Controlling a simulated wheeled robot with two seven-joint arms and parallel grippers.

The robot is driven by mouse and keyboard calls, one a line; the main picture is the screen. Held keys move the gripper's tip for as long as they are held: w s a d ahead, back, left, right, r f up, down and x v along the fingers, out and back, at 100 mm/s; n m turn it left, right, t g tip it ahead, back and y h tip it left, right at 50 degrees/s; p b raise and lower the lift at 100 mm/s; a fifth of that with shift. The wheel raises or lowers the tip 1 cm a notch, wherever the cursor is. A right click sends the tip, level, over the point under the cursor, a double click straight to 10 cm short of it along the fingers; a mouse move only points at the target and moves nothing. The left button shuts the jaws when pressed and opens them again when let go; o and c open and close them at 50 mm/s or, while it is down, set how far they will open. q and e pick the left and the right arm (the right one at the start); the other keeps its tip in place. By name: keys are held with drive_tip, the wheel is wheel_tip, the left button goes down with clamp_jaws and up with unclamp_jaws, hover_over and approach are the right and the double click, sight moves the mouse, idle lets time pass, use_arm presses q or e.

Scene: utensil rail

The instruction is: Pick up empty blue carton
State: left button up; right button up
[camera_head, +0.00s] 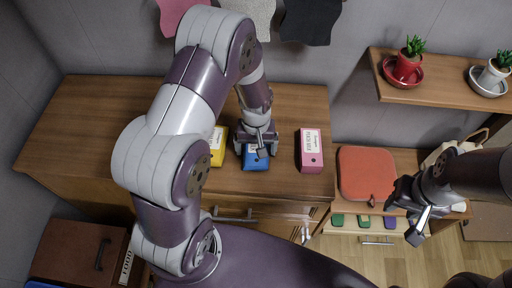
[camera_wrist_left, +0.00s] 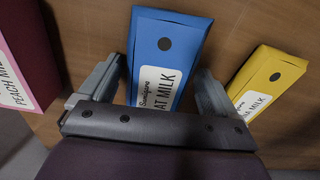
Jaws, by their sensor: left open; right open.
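The blue carton (camera_head: 255,162) stands on the wooden counter between a yellow carton and a pink carton. Its label in the left wrist view (camera_wrist_left: 168,52) ends in "AT MILK". My left gripper (camera_head: 257,146) is over the blue carton and hides part of it in the head view. In the left wrist view the open fingers (camera_wrist_left: 157,72) lie on either side of the blue carton, with a gap at the right finger; I cannot tell whether the left finger touches. My right gripper (camera_head: 415,215) is open and empty at the right, away from the cartons.
The yellow carton (camera_head: 217,146) is close to the left and the pink carton (camera_head: 311,151) to the right. A red cushion-like item (camera_head: 366,174) lies on a lower surface. A wall shelf (camera_head: 440,91) holds potted plants. The counter's left part (camera_head: 85,125) is bare.

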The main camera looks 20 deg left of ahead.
use_arm(q)
drive_tip(key=c, duration=1.1)
drive_tip(key=shift+r, duration=0.1)
